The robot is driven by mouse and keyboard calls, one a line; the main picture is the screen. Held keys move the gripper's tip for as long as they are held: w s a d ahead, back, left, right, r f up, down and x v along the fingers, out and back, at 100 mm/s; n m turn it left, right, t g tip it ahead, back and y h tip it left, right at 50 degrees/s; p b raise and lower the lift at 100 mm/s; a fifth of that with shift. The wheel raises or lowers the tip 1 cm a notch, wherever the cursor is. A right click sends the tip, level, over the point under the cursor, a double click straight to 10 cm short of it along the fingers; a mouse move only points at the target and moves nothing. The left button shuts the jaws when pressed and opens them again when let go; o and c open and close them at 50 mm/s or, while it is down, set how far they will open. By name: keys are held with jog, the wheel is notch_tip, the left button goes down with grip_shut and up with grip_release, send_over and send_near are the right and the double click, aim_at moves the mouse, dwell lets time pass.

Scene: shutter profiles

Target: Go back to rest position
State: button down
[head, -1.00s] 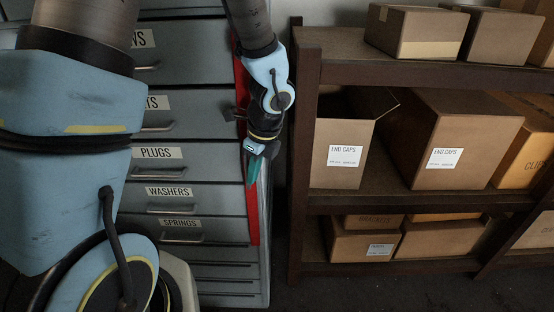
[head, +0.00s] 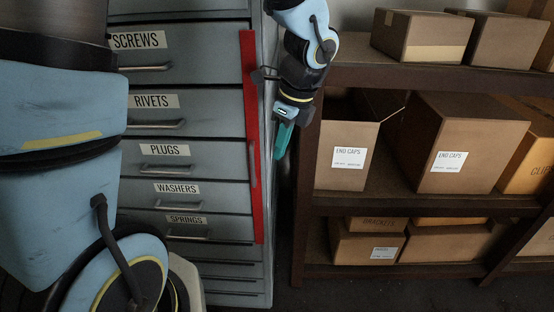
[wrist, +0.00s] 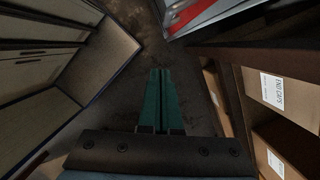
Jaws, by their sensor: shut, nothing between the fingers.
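My gripper (head: 283,140) hangs from my arm near the top middle of the head view, with its teal fingers pointing down. It is in front of the gap between the drawer cabinet's right edge and the shelf, apart from both as far as I can tell. In the wrist view the two teal fingers (wrist: 161,100) lie side by side, shut, with nothing between them. Dark floor shows beyond their tips.
A grey drawer cabinet (head: 196,85) with a red vertical strip (head: 251,130) stands on the left, its labelled drawers shut. A brown shelf (head: 310,225) with cardboard boxes, including an END CAPS box (head: 345,175), stands on the right. Dark floor lies between and below.

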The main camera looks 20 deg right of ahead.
jog(key=shift+r, duration=0.15)
dwell(0.3)
jog(key=w+a+n+h, duration=0.2)
jog(key=a+n, duration=2.2)
jog(key=n, duration=0.2)
jog(key=shift+a+f+n+g, duration=0.2)
jog(key=shift+f+n+g, duration=0.1)
jog(key=shift+f, duration=0.15)
jog(key=shift+w, duration=0.1)
